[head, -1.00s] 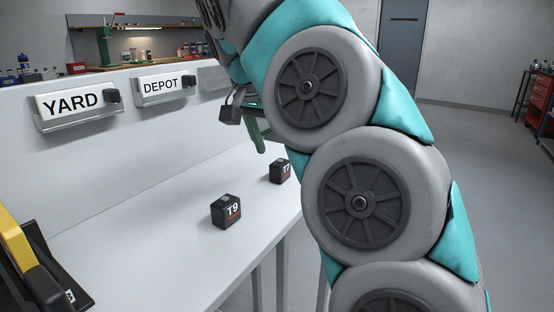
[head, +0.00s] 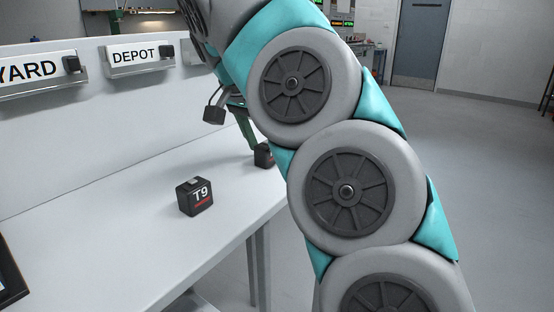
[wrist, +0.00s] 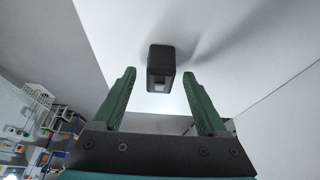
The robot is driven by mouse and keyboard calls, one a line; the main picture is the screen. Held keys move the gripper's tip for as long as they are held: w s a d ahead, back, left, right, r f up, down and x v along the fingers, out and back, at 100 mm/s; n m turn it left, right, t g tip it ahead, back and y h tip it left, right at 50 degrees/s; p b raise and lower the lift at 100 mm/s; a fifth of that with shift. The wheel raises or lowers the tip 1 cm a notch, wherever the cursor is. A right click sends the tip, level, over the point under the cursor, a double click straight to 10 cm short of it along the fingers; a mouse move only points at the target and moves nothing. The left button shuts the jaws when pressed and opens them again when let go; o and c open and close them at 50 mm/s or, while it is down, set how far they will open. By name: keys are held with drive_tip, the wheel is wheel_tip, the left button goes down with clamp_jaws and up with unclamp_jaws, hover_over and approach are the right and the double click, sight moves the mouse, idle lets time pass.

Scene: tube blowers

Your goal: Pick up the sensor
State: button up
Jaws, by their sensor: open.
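Two small black boxes lie on the white bench; I cannot tell which the task calls the sensor. One box (head: 195,196), marked T9, sits in the open. The other box (head: 263,155) is further back, partly hidden behind my arm. My gripper (wrist: 160,75) is open and empty. In the wrist view a black box (wrist: 161,62) lies ahead, between and just beyond the two green fingertips. In the head view a green finger of my gripper (head: 244,128) shows close to the further box; contact cannot be told.
The white bench (head: 110,235) has a raised back panel with holders labelled YARD (head: 30,72) and DEPOT (head: 135,55). A dark-framed object (head: 10,275) is at the lower left. The bench around the T9 box is clear.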

drive_tip(key=shift+w+d+f, duration=0.1)
drive_tip(key=shift+w+f, duration=0.1)
drive_tip(key=shift+f, duration=0.35)
drive_tip(key=shift+r, duration=0.1)
drive_tip(key=shift+c, duration=0.3)
clamp_jaws()
